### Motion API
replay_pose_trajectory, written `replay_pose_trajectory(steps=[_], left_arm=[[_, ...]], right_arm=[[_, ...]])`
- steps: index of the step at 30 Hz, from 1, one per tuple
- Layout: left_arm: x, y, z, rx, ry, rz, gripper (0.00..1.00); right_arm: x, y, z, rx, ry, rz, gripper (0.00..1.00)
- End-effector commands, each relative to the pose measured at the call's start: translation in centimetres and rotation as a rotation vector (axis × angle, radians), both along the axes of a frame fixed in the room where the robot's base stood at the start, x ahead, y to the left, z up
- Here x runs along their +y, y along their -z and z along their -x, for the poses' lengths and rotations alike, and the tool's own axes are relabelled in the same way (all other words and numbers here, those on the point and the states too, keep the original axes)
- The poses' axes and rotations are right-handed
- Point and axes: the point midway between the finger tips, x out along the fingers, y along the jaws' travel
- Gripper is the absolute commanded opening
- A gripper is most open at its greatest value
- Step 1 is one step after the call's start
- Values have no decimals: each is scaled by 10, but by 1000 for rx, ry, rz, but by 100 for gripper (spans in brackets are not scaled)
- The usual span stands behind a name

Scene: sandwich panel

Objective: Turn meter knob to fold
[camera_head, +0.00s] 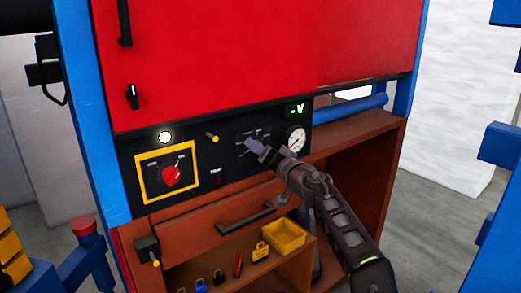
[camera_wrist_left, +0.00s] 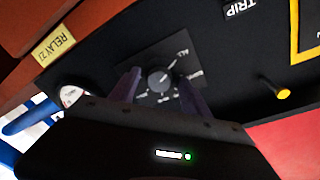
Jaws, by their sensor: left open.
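The meter knob (camera_wrist_left: 160,81) is a small round dark knob with a light mark, on a dark square plate with white labels. Its mark seems to point toward the label reading "ALL", upper right in the upside-down left wrist view; the other labels are too blurred to read. My left gripper (camera_wrist_left: 159,84) is open, with one purple finger on each side of the knob; I cannot tell whether they touch it. In the head view the left gripper (camera_head: 256,146) is at the meter plate (camera_head: 247,137) and hides the knob. My right gripper is not in view.
A white gauge (camera_head: 296,138) and green display (camera_head: 295,110) are right of the plate. Left are a yellow-tipped knob (camera_head: 212,137) and a red rotary switch (camera_head: 171,176) in a yellow frame. Below are a drawer handle (camera_head: 246,216) and a shelf with a yellow bin (camera_head: 284,236).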

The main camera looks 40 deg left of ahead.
Motion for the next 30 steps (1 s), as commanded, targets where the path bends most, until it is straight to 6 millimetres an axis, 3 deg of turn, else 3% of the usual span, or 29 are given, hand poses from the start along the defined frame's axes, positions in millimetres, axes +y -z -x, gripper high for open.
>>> replay_pose_trajectory(steps=[2, 21, 30], left_arm=[[0, 0, 0, 0, 0, 0, 53], [0, 0, 0, 1, -1, 0, 1], [0, 0, 0, 8, -1, -2, 0]], right_arm=[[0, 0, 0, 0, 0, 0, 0], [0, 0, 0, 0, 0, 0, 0], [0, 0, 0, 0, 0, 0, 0]])
